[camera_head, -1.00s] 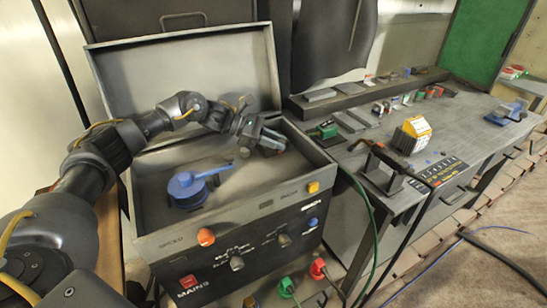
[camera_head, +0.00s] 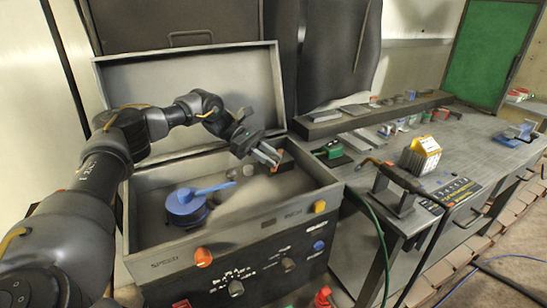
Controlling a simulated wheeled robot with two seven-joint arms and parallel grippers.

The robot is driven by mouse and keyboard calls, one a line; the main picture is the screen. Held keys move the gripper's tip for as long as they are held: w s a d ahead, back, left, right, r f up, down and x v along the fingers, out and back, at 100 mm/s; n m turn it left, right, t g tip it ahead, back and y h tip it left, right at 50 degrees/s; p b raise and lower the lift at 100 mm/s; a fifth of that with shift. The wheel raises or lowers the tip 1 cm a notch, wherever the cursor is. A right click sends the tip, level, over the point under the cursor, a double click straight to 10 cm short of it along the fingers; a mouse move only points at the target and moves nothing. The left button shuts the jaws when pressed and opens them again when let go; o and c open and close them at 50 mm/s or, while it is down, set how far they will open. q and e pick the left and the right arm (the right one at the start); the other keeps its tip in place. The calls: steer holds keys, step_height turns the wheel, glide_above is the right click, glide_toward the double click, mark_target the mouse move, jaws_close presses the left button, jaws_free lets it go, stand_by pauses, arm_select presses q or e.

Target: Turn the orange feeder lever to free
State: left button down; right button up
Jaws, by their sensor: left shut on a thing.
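My left gripper (camera_head: 266,156) reaches into the open grey case from the left, its fingers pointing down and right near the case's back right corner. A small orange part (camera_head: 284,161) shows right beside the fingertips and appears to be the feeder lever. The gripper is shut on it; the fingers hide most of it, so its angle cannot be told. A blue lever (camera_head: 190,203) on a round blue body stands in the case to the left, apart from the gripper. My right gripper is not in view.
The case's front panel has an orange knob (camera_head: 203,257), a yellow button (camera_head: 319,207) and a blue knob (camera_head: 318,245). The raised lid (camera_head: 190,95) stands behind my arm. A workbench (camera_head: 470,140) with a torch and small boxes stands to the right.

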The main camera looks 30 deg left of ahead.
arm_select(q)
steer(key=shift+f, duration=0.1)
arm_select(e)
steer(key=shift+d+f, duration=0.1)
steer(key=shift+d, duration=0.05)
arm_select(q)
steer(key=c, duration=1.1)
jaws_free()
steer(key=shift+a, duration=0.15)
steer(key=shift+c, duration=0.2)
steer(key=shift+r, duration=0.35)
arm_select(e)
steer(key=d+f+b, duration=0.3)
arm_select(q)
steer(key=s+d+r+b, duration=0.1)
steer(key=s+d+r, duration=0.6)
steer(key=s+r, duration=0.5)
steer(key=shift+d+r, duration=0.2)
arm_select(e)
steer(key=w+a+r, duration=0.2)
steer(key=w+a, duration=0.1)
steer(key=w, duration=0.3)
